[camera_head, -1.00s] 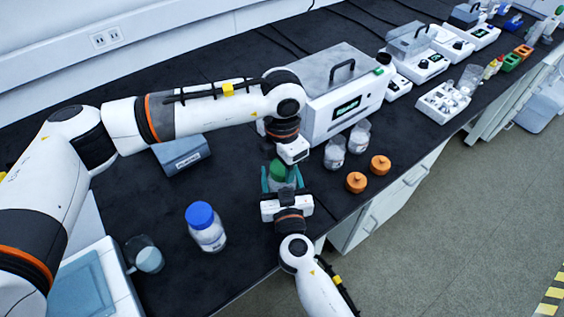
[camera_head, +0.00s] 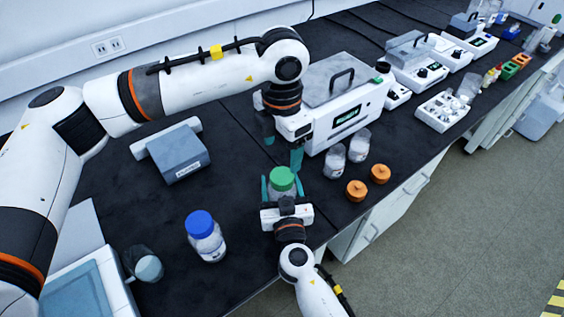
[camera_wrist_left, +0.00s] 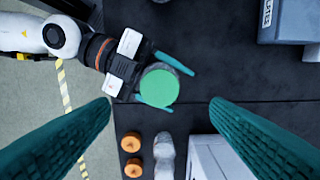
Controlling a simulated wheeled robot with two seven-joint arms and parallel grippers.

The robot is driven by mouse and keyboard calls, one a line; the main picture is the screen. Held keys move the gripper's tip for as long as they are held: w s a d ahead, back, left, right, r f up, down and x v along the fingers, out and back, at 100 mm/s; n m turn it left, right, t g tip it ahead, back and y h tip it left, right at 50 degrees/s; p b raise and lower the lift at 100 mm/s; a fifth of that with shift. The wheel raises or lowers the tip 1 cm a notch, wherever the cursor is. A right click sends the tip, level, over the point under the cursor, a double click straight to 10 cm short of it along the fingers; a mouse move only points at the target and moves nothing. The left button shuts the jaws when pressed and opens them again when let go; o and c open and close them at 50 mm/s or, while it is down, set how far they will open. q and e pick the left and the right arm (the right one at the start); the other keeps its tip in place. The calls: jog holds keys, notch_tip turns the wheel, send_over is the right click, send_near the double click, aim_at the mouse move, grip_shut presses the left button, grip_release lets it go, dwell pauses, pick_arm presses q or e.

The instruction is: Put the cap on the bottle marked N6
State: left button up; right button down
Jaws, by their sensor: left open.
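A clear bottle (camera_head: 277,196) stands upright near the bench's front edge, with a green cap (camera_head: 283,178) sitting on its top. The cap also shows from above in the left wrist view (camera_wrist_left: 159,88). I cannot read any N6 marking. My right gripper (camera_head: 282,188) has its teal fingers on both sides of this bottle, below the cap, and appears shut on it. My left gripper (camera_head: 282,157) is open and empty, above and apart from the cap. In the left wrist view its fingers are spread wide, with the cap between and beyond them.
A blue-capped bottle (camera_head: 206,236) and a beaker (camera_head: 147,264) stand to the left. Two orange caps (camera_head: 357,190) (camera_head: 380,173) and two clear vessels (camera_head: 335,160) (camera_head: 358,144) are to the right. A large white instrument (camera_head: 345,115) stands behind. Bare bench lies left of the held bottle.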

pick_arm(q)
jog(key=shift+r, duration=1.8)
pick_arm(e)
jog(key=shift+c, duration=1.3)
grip_release()
pick_arm(q)
notch_tip(320, 180, down, 4)
jog(key=b, duration=0.4)
jog(key=shift+f, duration=0.1)
pick_arm(e)
jog(key=s, duration=0.3)
jog(key=s+d, duration=0.1)
jog(key=s, duration=0.3)
jog(key=s+d, duration=0.1)
jog(key=s, duration=0.3)
jog(key=shift+s+f, duration=0.15)
jog(key=shift+s, duration=0.3)
